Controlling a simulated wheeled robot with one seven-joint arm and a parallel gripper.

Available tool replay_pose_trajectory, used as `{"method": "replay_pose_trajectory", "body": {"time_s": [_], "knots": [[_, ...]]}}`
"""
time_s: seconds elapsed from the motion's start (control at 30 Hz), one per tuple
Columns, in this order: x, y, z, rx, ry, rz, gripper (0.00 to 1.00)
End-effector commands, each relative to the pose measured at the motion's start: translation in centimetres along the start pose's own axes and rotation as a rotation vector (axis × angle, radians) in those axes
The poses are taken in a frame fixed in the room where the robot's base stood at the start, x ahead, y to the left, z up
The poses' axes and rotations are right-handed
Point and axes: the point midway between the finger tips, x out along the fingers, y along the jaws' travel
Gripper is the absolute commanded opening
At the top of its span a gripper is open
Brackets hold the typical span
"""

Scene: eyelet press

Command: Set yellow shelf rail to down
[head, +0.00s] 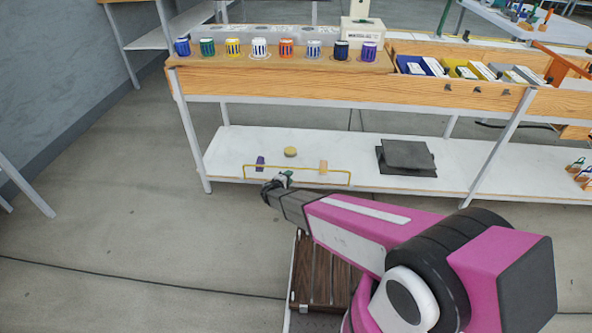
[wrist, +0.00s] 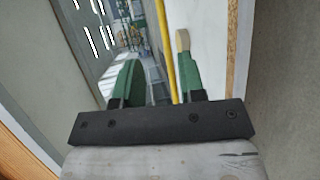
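The yellow shelf rail (head: 318,169) is a thin bar with short end posts at the front edge of the lower white shelf. It stands up above the shelf edge. My gripper (head: 283,179) is in front of the rail, left of its middle. In the wrist view the two green fingers of my gripper (wrist: 158,55) are apart. The yellow shelf rail (wrist: 167,50) runs between them in that picture, closer to the right finger. I cannot tell whether a finger touches it.
The lower shelf (head: 230,150) holds a purple item (head: 260,162), a yellow round piece (head: 290,152), an orange block (head: 323,166) and a dark grey slab (head: 406,157). The wooden bench top (head: 215,66) with several coloured spools is above. Floor at left is clear.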

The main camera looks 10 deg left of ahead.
Motion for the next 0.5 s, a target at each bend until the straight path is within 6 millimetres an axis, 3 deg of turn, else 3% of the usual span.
{"method": "replay_pose_trajectory", "body": {"time_s": [0.07, 0.23, 0.5], "knots": [[-0.3, -0.8, -1.1, -0.014, 0.028, 0.015, 0.37], [0.7, -0.8, -1.4, -0.019, 0.037, 0.023, 0.37], [5.4, -0.7, -1.6, -0.017, 0.033, 0.022, 0.37]]}}
